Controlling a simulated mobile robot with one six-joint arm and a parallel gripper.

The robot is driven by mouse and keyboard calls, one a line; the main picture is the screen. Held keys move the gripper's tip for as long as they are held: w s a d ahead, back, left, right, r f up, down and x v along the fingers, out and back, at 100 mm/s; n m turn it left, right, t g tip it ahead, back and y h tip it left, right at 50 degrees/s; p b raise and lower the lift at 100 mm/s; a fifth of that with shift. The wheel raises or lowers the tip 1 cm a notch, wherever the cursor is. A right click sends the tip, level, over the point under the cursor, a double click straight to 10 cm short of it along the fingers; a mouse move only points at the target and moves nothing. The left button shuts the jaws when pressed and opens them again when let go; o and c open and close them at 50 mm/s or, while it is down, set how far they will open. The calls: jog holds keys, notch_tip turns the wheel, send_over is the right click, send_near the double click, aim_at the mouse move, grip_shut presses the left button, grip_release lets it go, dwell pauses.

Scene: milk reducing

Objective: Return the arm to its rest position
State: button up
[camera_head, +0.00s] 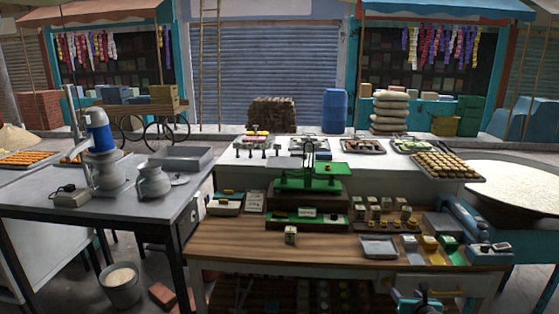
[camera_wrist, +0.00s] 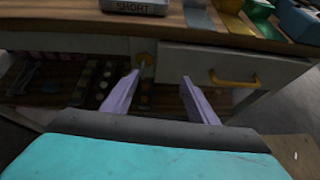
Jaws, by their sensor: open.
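My gripper (camera_wrist: 157,85) shows two pale lilac fingers spread apart in the wrist view, with nothing between them. They are in front of the wooden counter (camera_head: 225,243), below its top edge. The teal part of my wrist shows at the bottom of the wrist view. In the head view, a teal and dark part of my arm shows low at the right, in front of the counter; the fingertips are hard to make out there.
A drawer with a yellow handle (camera_wrist: 232,80) is right of the fingers. Open shelves (camera_wrist: 50,80) with small goods lie beyond them. A grey tray (camera_head: 380,248), small cartons (camera_head: 291,235) and a green scale (camera_head: 306,184) stand on the counter. A bucket (camera_head: 120,287) stands at left.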

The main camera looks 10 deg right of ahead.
jog(key=a+f+n+g+y+b, duration=0.1)
jog(key=a+f+n+y, duration=0.15)
jog(key=a+f, duration=0.6)
jog(key=a+f+n+g+y+b, duration=0.15)
jog(key=a+f+n, duration=0.35)
jog(key=a, duration=0.7)
jog(key=a+f+n+g+y, duration=0.2)
jog(key=a+f, duration=0.7)
jog(key=a, duration=0.1)
jog(key=s+a+f+n+g+y+b, duration=0.1)
jog(key=s+a+f+n+g+b, duration=0.4)
jog(key=s+a+f+n, duration=1.25)
jog(key=s+d+r+n+g+h+p, duration=0.1)
jog(key=s+d+n+g, duration=0.2)
jog(key=s+n, duration=0.3)
jog(key=s+d+n+g+h+p, duration=0.1)
jog(key=s+d+n+g, duration=0.2)
jog(key=s+n+g, duration=0.2)
jog(key=s+n, duration=0.2)
jog(key=s, duration=0.2)
jog(key=shift+r+n+h, duration=0.3)
jog(key=shift+r+h, duration=0.05)
jog(key=shift+h, duration=0.05)
